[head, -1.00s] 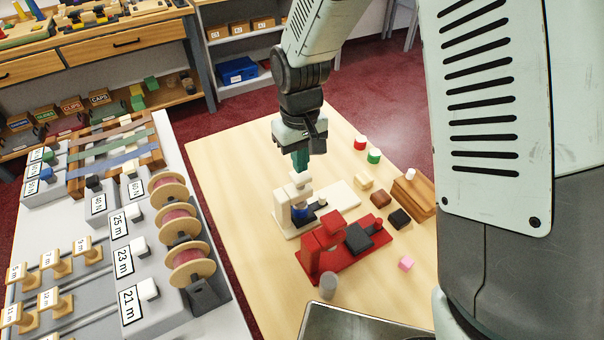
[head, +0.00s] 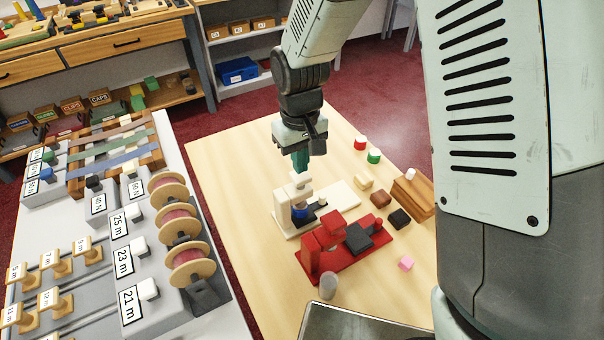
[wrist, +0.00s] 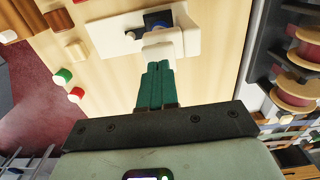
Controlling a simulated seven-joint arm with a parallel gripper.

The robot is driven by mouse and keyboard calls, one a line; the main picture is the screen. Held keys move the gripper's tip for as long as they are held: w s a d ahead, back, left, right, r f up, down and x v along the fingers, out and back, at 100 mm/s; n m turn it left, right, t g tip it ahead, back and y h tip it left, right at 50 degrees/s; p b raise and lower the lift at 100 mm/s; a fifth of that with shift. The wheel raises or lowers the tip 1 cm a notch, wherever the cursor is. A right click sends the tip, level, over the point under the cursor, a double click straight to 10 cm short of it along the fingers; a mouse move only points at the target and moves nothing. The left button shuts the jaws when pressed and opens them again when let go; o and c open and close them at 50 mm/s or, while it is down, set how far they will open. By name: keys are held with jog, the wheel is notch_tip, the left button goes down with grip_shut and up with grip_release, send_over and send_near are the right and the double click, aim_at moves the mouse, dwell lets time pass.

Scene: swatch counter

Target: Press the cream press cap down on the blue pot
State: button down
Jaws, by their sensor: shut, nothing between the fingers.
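The cream press (head: 281,207) stands on the wooden table, with an upright column and a flat base plate. Its cream press cap (head: 299,188) is over the blue pot (head: 300,213), which is partly hidden under it. My gripper (head: 300,170) is shut and empty, pointing down just above the cap. Its green fingertips look touching or nearly touching the cap. In the wrist view the closed green fingers (wrist: 156,72) reach the cream cap (wrist: 162,52). A dark blue part (wrist: 158,20) shows beyond it, and the gap under the cap is hidden.
A red press (head: 327,252) with a dark block (head: 358,238) stands in front. Brown (head: 380,198), black (head: 399,218) and pink (head: 406,263) blocks lie to the right, with red-and-white (head: 360,143) and green-and-white (head: 374,156) pieces behind. A grey cylinder (head: 328,286) stands near the front.

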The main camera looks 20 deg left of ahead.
jog(key=shift+f, duration=1.25)
dwell(0.3)
jog(key=shift+r, duration=4.05)
jog(key=s+d+r+m+t, duration=0.3)
jog(key=d+r+m, duration=0.1)
jog(key=d+r, duration=0.95)
jog(key=s+d+r+m+t, duration=0.2)
jog(key=s+d+r+m, duration=0.2)
jog(key=s+d+r, duration=0.3)
jog(key=s+d, duration=0.3)
jog(key=s, duration=0.3)
jog(key=shift+s+d+m+t, duration=0.15)
jog(key=shift+d+m+t, duration=0.15)
jog(key=shift+d, duration=0.05)
